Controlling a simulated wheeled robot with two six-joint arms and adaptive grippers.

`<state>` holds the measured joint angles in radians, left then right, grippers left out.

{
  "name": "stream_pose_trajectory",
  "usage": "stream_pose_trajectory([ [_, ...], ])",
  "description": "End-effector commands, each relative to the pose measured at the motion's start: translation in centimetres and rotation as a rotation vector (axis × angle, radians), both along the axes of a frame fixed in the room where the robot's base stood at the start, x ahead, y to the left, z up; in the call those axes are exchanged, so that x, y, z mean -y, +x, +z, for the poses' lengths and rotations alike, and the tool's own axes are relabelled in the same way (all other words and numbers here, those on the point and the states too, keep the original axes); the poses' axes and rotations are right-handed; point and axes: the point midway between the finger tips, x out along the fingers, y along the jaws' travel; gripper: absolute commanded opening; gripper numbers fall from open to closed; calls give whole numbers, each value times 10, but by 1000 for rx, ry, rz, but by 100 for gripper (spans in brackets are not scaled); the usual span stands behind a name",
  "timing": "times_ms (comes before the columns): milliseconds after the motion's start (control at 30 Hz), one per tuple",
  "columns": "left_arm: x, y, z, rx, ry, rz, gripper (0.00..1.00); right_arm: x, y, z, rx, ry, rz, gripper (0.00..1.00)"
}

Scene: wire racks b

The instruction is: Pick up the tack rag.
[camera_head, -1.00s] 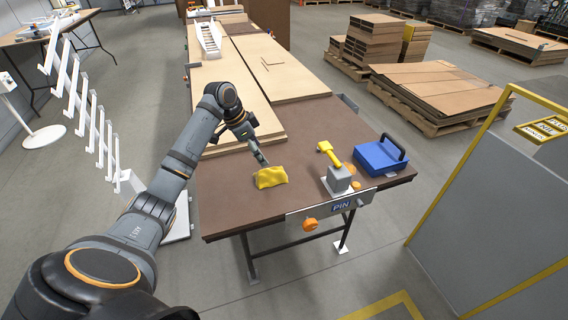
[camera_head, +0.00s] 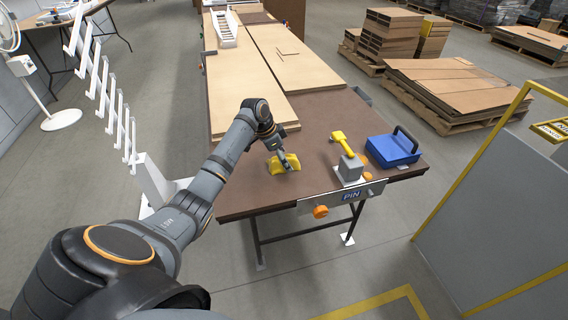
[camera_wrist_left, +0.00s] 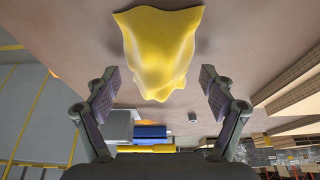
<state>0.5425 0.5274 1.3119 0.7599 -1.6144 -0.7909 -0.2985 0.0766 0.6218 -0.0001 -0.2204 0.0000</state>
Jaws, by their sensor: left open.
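The tack rag is a crumpled yellow cloth (camera_head: 276,168) lying on the brown table near its front left part. In the left wrist view the rag (camera_wrist_left: 160,48) sits centred, peaked and draped, ahead of and between the fingertips. My left gripper (camera_head: 290,163) is at the rag in the head view and hides part of it. In the left wrist view the gripper (camera_wrist_left: 161,76) is open, a finger on each side, with nothing held. Whether a finger touches the cloth cannot be told. My right gripper is not in view.
Right of the rag, a grey block with a yellow-handled tool (camera_head: 349,165) and a blue case (camera_head: 391,150) stand on the brown table (camera_head: 318,120). Light boards (camera_head: 290,60) cover the table's far part. Bare tabletop lies around the rag.

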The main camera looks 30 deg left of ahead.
Motion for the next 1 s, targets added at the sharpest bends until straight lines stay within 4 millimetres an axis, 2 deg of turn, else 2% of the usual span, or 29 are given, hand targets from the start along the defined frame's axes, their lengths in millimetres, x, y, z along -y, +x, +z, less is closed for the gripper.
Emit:
stream_pose_trajectory([
  [100, 0, 0, 0, 0, 0, 0, 83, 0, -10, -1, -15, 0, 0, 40],
  [200, 0, 0, 0, 0, 0, 0, 80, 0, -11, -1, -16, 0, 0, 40],
  [600, 0, 0, 0, 0, 0, 1, 26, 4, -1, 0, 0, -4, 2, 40],
  [867, 0, 0, 1, 1, 1, 0, 24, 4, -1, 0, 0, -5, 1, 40],
  [1000, -1, 0, 11, 1, 0, 1, 24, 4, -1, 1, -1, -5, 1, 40],
])
